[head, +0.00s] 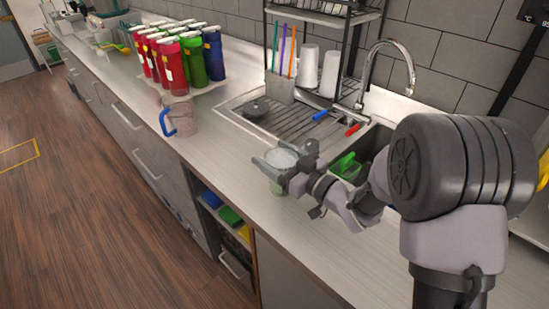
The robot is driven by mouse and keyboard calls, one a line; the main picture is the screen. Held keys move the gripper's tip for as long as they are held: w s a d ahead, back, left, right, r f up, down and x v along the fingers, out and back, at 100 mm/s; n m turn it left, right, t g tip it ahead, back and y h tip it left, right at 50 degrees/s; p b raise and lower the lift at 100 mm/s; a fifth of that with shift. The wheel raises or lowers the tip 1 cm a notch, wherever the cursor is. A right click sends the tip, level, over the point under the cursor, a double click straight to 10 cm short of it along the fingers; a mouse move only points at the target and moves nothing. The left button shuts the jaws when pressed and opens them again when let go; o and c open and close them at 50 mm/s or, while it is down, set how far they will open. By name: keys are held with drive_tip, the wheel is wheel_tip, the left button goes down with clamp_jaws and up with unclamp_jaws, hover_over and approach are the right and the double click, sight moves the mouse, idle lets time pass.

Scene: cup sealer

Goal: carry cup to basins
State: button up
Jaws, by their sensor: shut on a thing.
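My gripper (276,168) is shut on a cup (282,157) with a pale round top, above the counter in front of the drainer. A greenish patch (278,187) shows just below the fingers; I cannot tell if it is the cup's lower part. The fingers hide much of the cup's side. The sink basin (376,139) is right of the cup, behind my arm, with a green object (346,165) at its near end. My arm hides part of the basin area.
A faucet (401,62) rises behind the basin. A jug with a blue handle (180,117) and several coloured bottles (186,58) stand left. The counter's front strip (225,150) is clear.

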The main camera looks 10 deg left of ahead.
drive_tip(key=o, duration=1.9)
